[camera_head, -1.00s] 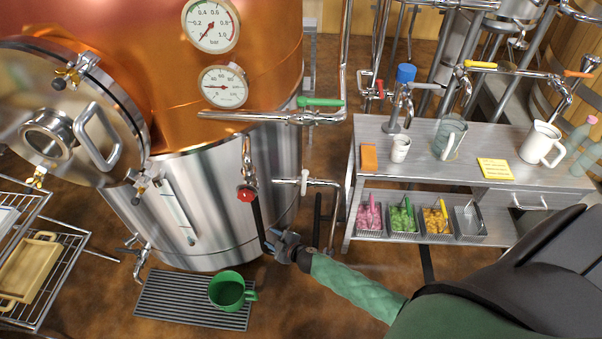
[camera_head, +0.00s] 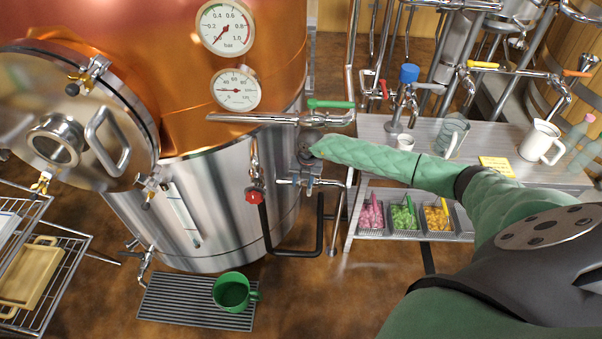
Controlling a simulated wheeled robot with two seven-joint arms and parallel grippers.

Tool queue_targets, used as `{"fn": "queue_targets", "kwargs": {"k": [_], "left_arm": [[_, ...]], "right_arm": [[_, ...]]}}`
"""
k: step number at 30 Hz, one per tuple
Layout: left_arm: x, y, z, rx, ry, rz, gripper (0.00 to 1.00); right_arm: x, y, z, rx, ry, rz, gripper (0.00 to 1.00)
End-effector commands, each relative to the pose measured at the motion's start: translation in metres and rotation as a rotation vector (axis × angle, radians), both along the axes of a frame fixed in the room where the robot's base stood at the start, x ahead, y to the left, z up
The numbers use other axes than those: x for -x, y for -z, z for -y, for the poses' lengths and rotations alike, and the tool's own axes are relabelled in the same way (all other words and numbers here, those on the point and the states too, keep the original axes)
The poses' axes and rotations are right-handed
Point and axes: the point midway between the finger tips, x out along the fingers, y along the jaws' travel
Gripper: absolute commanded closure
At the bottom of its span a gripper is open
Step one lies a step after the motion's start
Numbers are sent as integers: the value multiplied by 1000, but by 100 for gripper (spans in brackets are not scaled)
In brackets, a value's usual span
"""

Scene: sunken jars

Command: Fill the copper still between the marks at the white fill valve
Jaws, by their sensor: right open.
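The copper still (camera_head: 150,100) fills the left, with a copper upper body and a steel lower body. A narrow upright sight glass (camera_head: 181,214) is on its steel front; its marks and level are too small to read. The fill pipe (camera_head: 330,183) runs into the still's right side. My left gripper is not in view.
A red-knobbed valve (camera_head: 254,195) with a black hose is left of my gripper. A green mug (camera_head: 232,291) stands on the floor grate (camera_head: 165,300). A steel bench (camera_head: 375,133) with cups and taps lies right, under my forearm.

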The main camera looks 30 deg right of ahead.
Motion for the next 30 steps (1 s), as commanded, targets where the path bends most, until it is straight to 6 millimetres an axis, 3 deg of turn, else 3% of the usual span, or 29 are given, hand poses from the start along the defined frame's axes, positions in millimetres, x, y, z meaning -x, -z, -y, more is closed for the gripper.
{"fn": "queue_targets", "kwargs": {"k": [1,3,6,10,13,22,23,30], "left_arm": [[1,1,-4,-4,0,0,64],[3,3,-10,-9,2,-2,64],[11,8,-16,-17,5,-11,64],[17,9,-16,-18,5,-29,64],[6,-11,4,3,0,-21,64],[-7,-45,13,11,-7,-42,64],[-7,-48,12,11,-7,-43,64],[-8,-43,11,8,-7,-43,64]], "right_arm": [[-2,-7,16,56,4,-5,59],[-4,-12,30,108,11,-11,59],[-4,-14,39,143,16,-15,59],[-4,-6,40,149,15,-16,59],[-4,5,40,147,16,-16,59],[-4,38,39,146,15,-15,59],[-5,34,40,146,15,-14,59],[-4,38,39,145,15,-15,59]]}}
